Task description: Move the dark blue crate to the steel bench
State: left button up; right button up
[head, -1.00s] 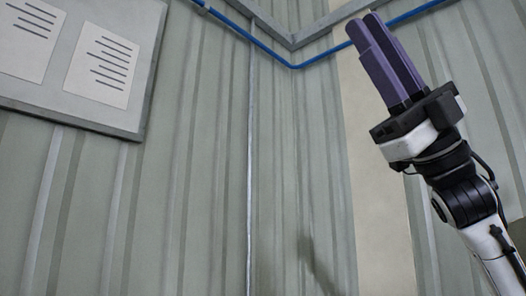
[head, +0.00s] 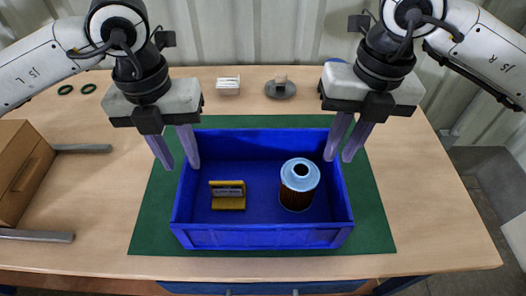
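The dark blue crate (head: 262,236) stands upright on a green mat on a wooden table. In it are a filter cartridge (head: 298,190) with a pale blue top and brown pleated body, and a yellow holder (head: 227,196) with a grey part. My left gripper (head: 181,166) is open at the crate's left wall, one finger outside and one on the inner side. My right gripper (head: 338,160) is open at the right wall, its fingers on either side of the rim. Whether the fingers touch the walls I cannot tell. No steel bench is recognisable in view.
Green mat (head: 150,233) shows around the crate. A brown box (head: 22,170) and metal bars (head: 82,148) lie at the left. A small white block (head: 228,86), a grey round piece (head: 280,90) and dark rings (head: 66,90) lie at the back. The table's right side is clear.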

aim_at(195, 198)
pick_arm(q)
jog(key=shift+s+a+f+y, duration=0.1)
jog(key=shift+s+f+y, duration=0.2)
pick_arm(e)
jog(key=shift+s+d+f+h, duration=0.2)
jog(key=shift+d+f+h, duration=0.3)
jog(key=shift+d+f, duration=0.1)
